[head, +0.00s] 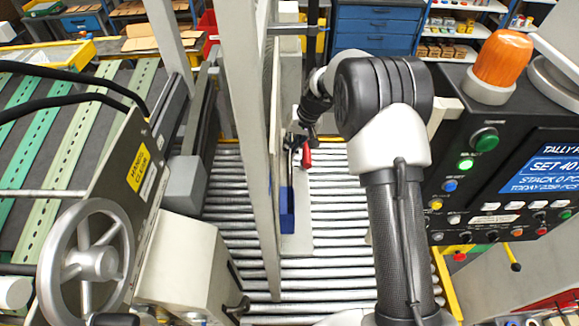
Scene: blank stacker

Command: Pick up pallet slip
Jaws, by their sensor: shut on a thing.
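My gripper (299,143) is small and dark in the head view, above the roller conveyor and close to the right of the pale upright post. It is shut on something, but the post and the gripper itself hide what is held. A small red piece (307,155) shows right beside the fingertips; I cannot tell whether it is held. Below the gripper are a narrow blue piece (287,212) and a pale flat panel (302,230). I cannot pick out the pallet slip with certainty.
The roller conveyor (335,212) runs below my arm. A pale upright post (248,120) stands close left of the gripper. A control panel (490,180) with an orange beacon (502,58) is at right. A handwheel (88,262) is at left. Blue drawers (375,32) stand behind.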

